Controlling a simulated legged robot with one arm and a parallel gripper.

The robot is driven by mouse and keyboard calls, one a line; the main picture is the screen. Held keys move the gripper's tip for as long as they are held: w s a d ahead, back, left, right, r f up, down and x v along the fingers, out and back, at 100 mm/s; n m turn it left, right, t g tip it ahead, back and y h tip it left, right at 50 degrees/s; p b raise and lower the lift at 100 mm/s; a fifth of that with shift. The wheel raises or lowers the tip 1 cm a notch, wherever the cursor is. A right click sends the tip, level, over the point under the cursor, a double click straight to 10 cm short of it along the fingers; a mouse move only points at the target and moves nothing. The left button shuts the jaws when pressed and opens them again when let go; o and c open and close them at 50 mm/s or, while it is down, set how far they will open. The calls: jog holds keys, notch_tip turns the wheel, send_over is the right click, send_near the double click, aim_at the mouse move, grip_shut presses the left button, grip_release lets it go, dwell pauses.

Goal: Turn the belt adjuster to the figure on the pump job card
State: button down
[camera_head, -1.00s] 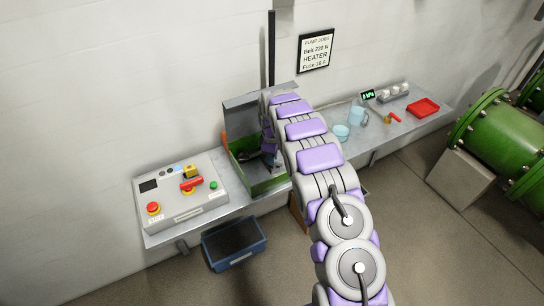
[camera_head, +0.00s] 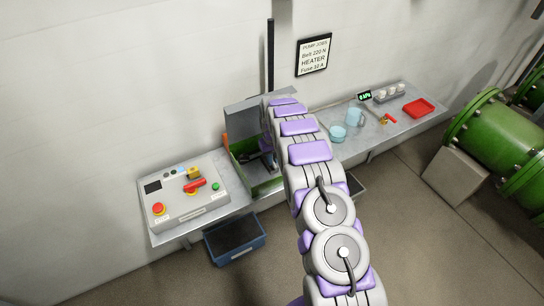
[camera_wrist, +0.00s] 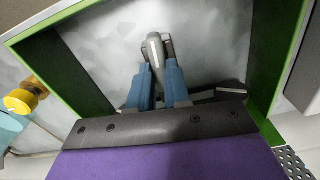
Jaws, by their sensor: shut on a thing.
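In the wrist view my gripper (camera_wrist: 160,82) has its blue fingers closed on a grey rounded bar (camera_wrist: 155,50) inside the green-walled case (camera_wrist: 68,75). The bar looks like the belt adjuster; no scale or figure on it can be read. In the head view the open green case (camera_head: 270,188) stands on the bench, and my arm hides much of it and the gripper. The pump job card (camera_head: 313,56) hangs on the wall above and appears to read "Belt 220 N", with heater and fuse lines below.
A control panel (camera_head: 170,212) with red and green buttons sits left of the case. A blue bin (camera_head: 236,253) is below the bench.

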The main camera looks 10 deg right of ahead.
jog(key=shift+w+r+m+p, duration=0.15)
jog(key=shift+m+p, duration=0.2)
jog(key=shift+m, duration=0.75)
jog(key=c, duration=1.1)
grip_release()
notch_tip(320, 180, up, 17)
jog(key=shift+p, duration=0.9)
jog(key=shift+r, duration=0.1)
